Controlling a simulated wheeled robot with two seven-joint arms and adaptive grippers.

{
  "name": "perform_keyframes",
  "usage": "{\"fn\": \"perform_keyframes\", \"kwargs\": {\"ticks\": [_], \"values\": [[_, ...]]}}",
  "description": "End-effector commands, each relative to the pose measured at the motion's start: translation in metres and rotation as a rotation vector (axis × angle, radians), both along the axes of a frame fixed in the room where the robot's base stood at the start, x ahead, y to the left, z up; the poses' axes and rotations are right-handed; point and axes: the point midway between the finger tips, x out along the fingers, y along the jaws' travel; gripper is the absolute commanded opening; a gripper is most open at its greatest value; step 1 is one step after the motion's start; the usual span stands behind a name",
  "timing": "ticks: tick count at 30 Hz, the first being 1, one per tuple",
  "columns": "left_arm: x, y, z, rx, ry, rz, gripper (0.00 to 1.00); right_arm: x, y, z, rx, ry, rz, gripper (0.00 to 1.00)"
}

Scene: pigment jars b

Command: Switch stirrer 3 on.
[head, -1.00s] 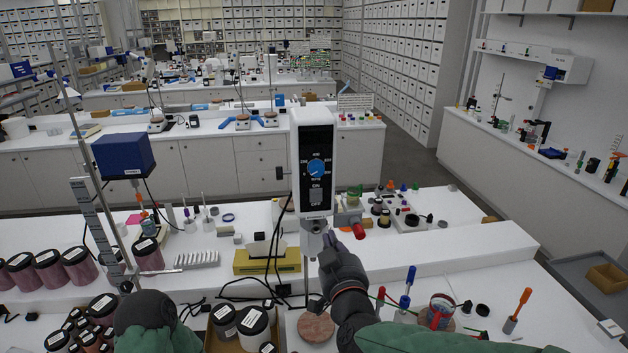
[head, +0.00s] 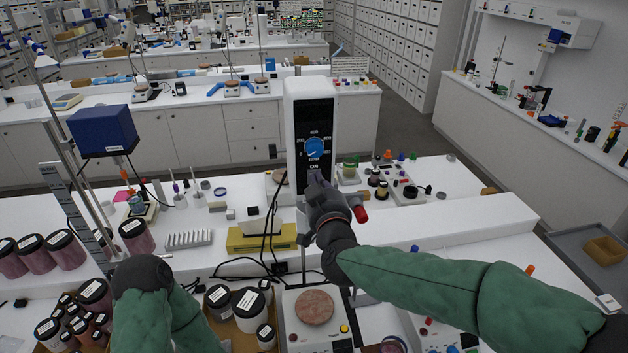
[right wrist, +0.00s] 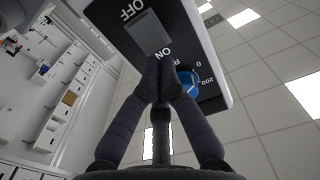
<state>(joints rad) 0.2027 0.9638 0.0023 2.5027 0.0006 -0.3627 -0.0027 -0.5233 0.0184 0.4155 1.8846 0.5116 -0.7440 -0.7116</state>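A tall white stirrer head (head: 295,125) with a black front panel stands upright before me. The panel carries a blue dial (head: 314,147), and I cannot read its number label. My right gripper (head: 315,184) is at the panel below the dial and covers the switch in the head view. In the right wrist view the grey rocker switch (right wrist: 147,33) shows between OFF and ON. The right fingertips (right wrist: 160,70) are together, at the ON end; I cannot tell whether they touch it. My left gripper (head: 140,275) is low at the left, its fingers hidden.
A blue stirrer head (head: 103,130) hangs on a stand at the left. Dark-lidded jars (head: 250,308) and a hotplate with a round pinkish top (head: 314,307) stand below. A yellow box (head: 262,238) and cables lie behind. A red-ended part (head: 360,214) is beside my right gripper.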

Motion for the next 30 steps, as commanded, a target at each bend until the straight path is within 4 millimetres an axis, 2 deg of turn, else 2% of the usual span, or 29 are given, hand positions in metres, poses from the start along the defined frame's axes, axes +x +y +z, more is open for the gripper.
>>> {"fn": "perform_keyframes", "kwargs": {"ticks": [6,20,30], "values": [[-0.001,0.000,0.000,0.000,0.001,0.000,0.40,0.009,0.002,0.000,0.000,-0.001,0.000,0.00],[0.000,0.000,0.000,0.000,0.001,0.000,0.40,0.011,0.002,0.000,0.000,0.000,0.000,0.00],[0.000,0.000,0.000,0.000,0.001,0.000,0.40,0.019,0.004,0.000,0.000,0.000,0.000,0.00]]}}
